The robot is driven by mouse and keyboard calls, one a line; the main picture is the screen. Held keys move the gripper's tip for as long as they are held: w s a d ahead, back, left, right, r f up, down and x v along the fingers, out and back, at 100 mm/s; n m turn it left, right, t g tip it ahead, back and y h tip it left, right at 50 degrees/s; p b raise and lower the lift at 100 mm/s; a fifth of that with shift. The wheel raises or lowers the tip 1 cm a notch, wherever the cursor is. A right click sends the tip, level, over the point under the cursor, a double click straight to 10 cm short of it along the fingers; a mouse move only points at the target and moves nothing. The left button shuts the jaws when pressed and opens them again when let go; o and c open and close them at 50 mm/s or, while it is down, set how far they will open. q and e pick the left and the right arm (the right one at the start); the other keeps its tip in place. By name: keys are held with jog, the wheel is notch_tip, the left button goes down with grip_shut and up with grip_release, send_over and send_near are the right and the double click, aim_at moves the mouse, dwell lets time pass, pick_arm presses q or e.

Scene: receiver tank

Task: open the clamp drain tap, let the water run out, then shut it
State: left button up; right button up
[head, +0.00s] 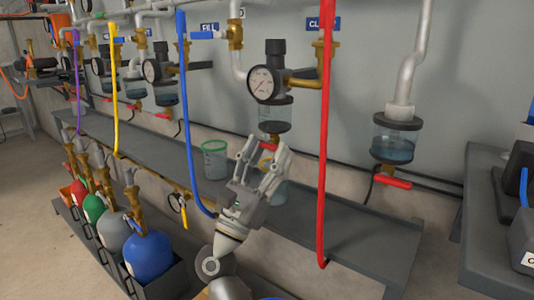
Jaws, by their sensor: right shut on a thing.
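My right gripper (264,153) reaches up from the bottom centre. Its fingers are shut on the red tap handle (268,146) under the clear bowl (275,112) below a round gauge (266,84). A little water shows low in this bowl. The fingers partly cover the tap, so its exact angle is hard to tell. A clear container (280,190) stands on the shelf behind my gripper, mostly hidden. I cannot make out any stream of water. The sign (323,23) at the top reads "CL", the rest hidden by the red hose. My left gripper is out of view.
A red hose (325,150) hangs just right of my gripper, a blue hose (187,120) to its left. A green-rimmed jar (214,160) stands on the grey shelf (345,232). Another water bowl (395,140) with a red tap (392,181) is at right. Gas cylinders (148,256) stand lower left.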

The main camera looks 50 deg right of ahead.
jog(key=o, duration=1)
jog(key=v, duration=1.2)
jog(key=shift+f, duration=0.1)
